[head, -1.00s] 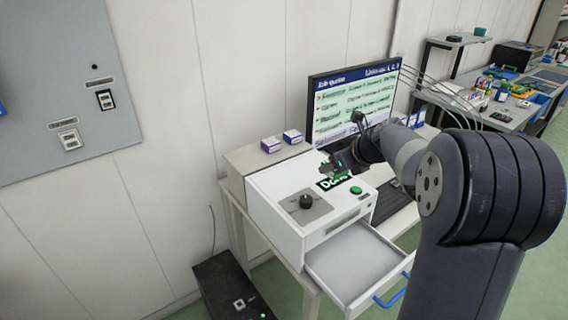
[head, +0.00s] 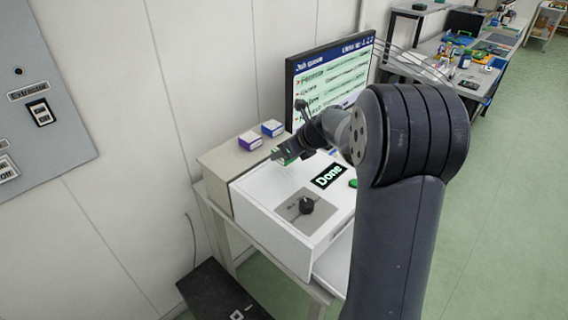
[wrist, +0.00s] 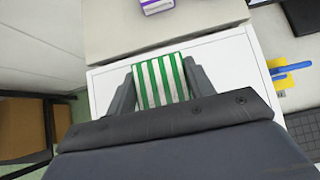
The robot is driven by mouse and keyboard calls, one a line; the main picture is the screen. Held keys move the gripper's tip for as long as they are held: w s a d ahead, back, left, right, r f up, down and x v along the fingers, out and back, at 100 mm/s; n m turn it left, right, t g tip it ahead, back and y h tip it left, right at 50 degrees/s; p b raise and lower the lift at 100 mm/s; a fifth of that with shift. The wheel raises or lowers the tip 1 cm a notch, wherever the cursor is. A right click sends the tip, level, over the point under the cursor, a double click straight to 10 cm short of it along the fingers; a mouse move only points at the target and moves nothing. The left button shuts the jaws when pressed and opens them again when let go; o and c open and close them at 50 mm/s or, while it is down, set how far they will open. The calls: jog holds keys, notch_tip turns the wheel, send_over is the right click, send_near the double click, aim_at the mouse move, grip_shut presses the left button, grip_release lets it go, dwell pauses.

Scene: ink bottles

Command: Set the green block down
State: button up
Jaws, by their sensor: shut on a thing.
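The green block shows in the wrist view as a green-and-white striped block (wrist: 161,82) between the two jaws. My gripper (head: 284,156) is shut on it, with a jaw on each side. In the head view the block is mostly hidden by the gripper; only a bit of green shows. The gripper is above the back part of the white machine (head: 262,208), near its border with the beige surface (head: 222,158). I cannot tell whether the block touches anything below.
Two small boxes, one purple (head: 250,140) and one blue (head: 273,128), stand on the beige surface close behind the gripper. The machine top has a black knob (head: 307,206), a "Done" display (head: 327,176) and a green button (head: 353,183). A monitor (head: 330,80) stands behind. The drawer (head: 333,262) is open.

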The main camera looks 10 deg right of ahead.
aim_at(285, 171)
notch_tip(285, 171, down, 4)
jog(key=shift+f+b, duration=0.15)
jog(key=shift+b, duration=0.15)
jog(key=shift+f, duration=0.2)
jog(key=o, duration=1.1)
jog(key=shift+s+d+r, duration=0.15)
jog(key=shift+r, duration=0.3)
jog(key=v, duration=1.1)
jog(key=shift+s, duration=0.25)
jog(key=shift+r, duration=0.1)
